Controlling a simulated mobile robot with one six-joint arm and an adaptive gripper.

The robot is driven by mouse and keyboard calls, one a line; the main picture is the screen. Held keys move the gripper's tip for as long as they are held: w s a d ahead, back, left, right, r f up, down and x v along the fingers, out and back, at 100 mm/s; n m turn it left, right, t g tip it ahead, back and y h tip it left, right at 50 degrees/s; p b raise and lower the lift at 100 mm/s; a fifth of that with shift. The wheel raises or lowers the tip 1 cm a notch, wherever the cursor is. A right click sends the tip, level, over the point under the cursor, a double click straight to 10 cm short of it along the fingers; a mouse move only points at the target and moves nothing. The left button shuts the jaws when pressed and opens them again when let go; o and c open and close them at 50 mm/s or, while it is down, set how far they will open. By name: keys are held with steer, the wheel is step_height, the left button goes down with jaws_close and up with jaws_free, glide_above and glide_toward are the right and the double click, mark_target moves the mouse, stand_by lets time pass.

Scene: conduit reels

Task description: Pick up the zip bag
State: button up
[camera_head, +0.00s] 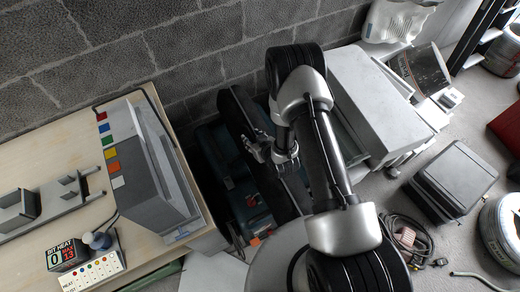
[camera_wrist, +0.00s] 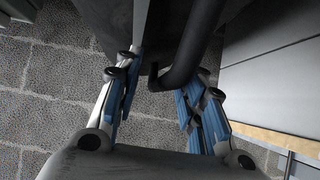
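A long dark bag-like thing (camera_head: 238,112), which may be the zip bag, stands on edge near the wall beside the wooden table. I cannot see a zip on it. My gripper (camera_head: 272,150) is over its side in the head view, where my arm hides part of it. In the wrist view, the two blue-padded fingers of my gripper (camera_wrist: 160,88) are spread apart. A dark body (camera_wrist: 170,22) and a curved black tube like a handle (camera_wrist: 184,66) lie beyond and between them. The fingers do not look closed on it; contact is unclear.
A wooden table (camera_head: 55,145) with a grey machine (camera_head: 148,165) stands at left. Blue-green cases (camera_head: 212,155) sit low beside it. A white cabinet (camera_head: 372,105), dark box (camera_head: 455,178), cable coil (camera_head: 408,238) and reel (camera_head: 505,222) stand right. A block wall (camera_head: 150,45) is behind.

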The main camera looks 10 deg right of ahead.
jaws_close()
stand_by(0.3)
stand_by(0.7)
steer(key=shift+w+r, duration=0.1)
steer(key=shift+r, duration=0.05)
